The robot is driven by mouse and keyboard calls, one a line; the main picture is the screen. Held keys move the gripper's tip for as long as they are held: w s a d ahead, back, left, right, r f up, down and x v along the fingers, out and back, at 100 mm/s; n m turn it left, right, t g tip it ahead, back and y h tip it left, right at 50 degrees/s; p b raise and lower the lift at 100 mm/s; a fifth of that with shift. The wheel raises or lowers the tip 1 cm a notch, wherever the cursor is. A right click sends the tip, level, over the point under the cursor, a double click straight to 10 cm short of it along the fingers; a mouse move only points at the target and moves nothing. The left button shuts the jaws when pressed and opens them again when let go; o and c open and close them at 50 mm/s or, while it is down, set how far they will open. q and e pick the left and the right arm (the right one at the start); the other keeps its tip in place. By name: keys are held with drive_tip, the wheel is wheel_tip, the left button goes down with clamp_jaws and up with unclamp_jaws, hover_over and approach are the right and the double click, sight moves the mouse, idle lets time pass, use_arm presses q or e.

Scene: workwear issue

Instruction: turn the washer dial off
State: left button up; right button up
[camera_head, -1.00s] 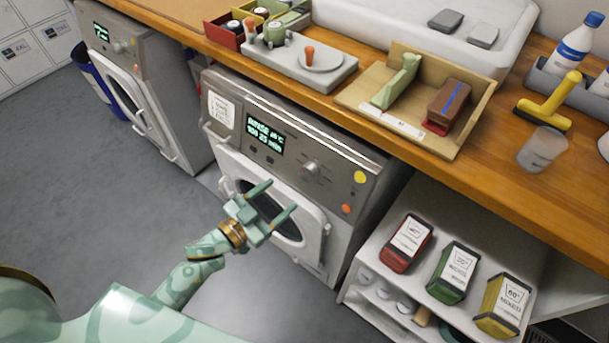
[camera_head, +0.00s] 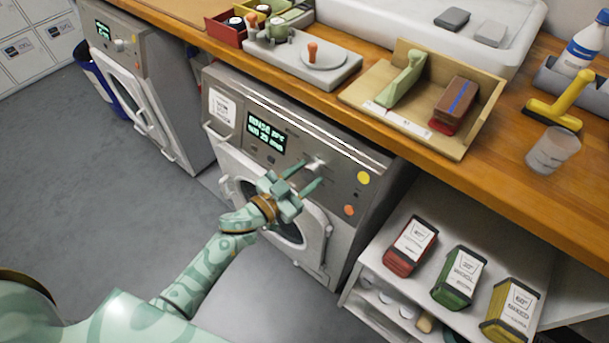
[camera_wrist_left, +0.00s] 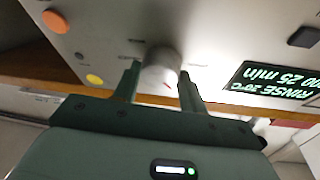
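The washer (camera_head: 335,170) is a grey front-loader under the wooden counter. Its panel carries a lit display (camera_head: 266,137) with a rinse line and minutes. The washer dial (camera_head: 316,164) is a pale round knob right of the display; it also shows in the left wrist view (camera_wrist_left: 160,72), with a small red mark. My left gripper (camera_head: 311,171) is open at the panel. In the left wrist view its fingers (camera_wrist_left: 159,80) stand on either side of the dial, with narrow gaps; I cannot tell if either touches. My right gripper is not in view.
A yellow button (camera_head: 363,178) and an orange button (camera_head: 349,210) sit right of the dial. A second washer (camera_head: 150,70) stands at the left. A shelf with red, green and yellow boxes (camera_head: 461,277) is at the lower right. The grey floor at left is clear.

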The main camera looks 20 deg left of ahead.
use_arm(q)
drive_tip(key=shift+m, duration=0.3)
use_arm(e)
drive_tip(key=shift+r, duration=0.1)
use_arm(q)
drive_tip(key=m+p, duration=0.1)
drive_tip(key=m, duration=0.1)
drive_tip(key=m+g+h+p, duration=0.1)
drive_tip(key=m, duration=0.1)
drive_tip(key=shift+a+r, duration=0.1)
drive_tip(key=shift+r, duration=0.1)
drive_tip(key=m+g+p, duration=0.1)
drive_tip(key=m, duration=0.1)
drive_tip(key=m+g+p, duration=0.1)
drive_tip(key=m, duration=0.2)
drive_tip(key=shift+f+m+h, duration=0.1)
drive_tip(key=shift+m+h, duration=0.2)
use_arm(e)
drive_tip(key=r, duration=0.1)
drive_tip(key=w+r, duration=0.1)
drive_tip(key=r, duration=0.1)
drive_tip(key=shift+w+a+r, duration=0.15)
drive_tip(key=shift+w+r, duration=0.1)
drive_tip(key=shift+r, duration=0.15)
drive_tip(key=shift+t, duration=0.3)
use_arm(q)
drive_tip(key=o, duration=1)
